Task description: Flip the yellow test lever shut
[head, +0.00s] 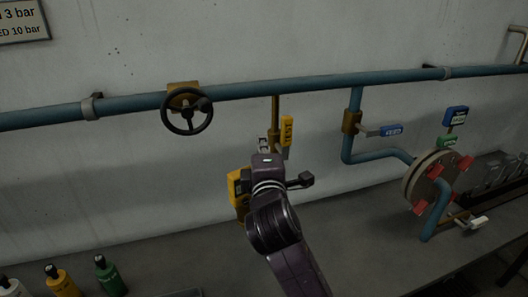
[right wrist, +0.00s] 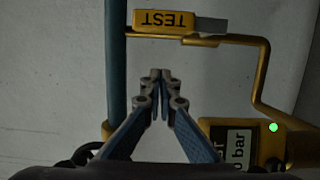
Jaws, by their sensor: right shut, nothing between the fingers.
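The yellow test lever (head: 287,131), marked TEST, stands roughly upright beside a brass pipe (head: 275,108) that drops from the blue wall pipe. In the right wrist view the lever (right wrist: 165,22) lies across the top, its lettering upside down, with a grey end at its right. My right gripper (head: 264,143) is just left of and below the lever in the head view. In the right wrist view its fingertips (right wrist: 162,76) are together and empty, with a visible gap to the lever. The valve body is partly hidden behind my gripper. My left gripper is not in view.
A yellow gauge box (head: 237,190) hangs below, partly behind my arm; its green light shows in the right wrist view (right wrist: 273,127). A black handwheel (head: 187,111) is at left, a blue-tagged lever (head: 390,130) at right. Several bottles (head: 110,276) stand lower left.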

